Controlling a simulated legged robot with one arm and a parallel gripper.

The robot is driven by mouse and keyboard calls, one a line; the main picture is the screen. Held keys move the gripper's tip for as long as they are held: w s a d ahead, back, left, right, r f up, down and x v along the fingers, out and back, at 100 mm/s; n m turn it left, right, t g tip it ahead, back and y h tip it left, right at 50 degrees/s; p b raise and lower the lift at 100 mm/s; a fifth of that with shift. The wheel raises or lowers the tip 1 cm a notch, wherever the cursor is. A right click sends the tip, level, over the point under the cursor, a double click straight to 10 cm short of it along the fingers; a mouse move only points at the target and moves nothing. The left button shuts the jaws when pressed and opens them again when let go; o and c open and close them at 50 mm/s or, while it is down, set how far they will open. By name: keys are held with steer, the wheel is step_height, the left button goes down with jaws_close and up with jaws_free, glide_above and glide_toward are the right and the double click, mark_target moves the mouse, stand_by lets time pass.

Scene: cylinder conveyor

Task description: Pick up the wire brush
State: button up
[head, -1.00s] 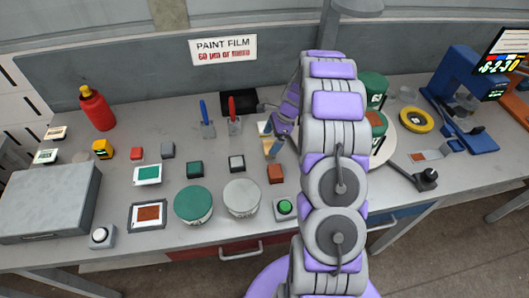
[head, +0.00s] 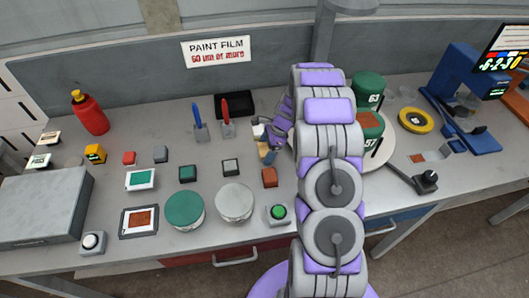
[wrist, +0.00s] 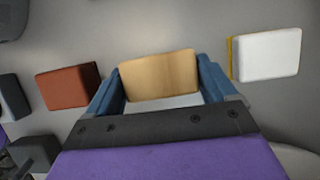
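I take a tan block to be the wire brush (wrist: 158,76); its underside and any bristles are hidden. In the wrist view it lies between the two blue fingers of my gripper (wrist: 160,82), one at each side, very close to its edges. The fingers stand wide apart, and I see no clear sign that they press on it. In the head view the tan block (head: 265,150) is small and partly covered by my gripper (head: 264,144), low over the workbench (head: 215,150).
A red-brown block (wrist: 68,86) is left of the fingers in the wrist view. A white block with a yellow edge (wrist: 267,54) is close on the right. In the head view, green tins (head: 368,90) stand beyond my arm. A green button (head: 278,212) is at the front.

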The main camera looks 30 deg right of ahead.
steer(key=shift+d, duration=0.2)
steer(key=shift+c, duration=1.4)
steer(key=shift+a, duration=0.75)
steer(key=shift+c, duration=1.3)
steer(key=shift+a+r, duration=0.2)
steer(key=shift+a, duration=0.2)
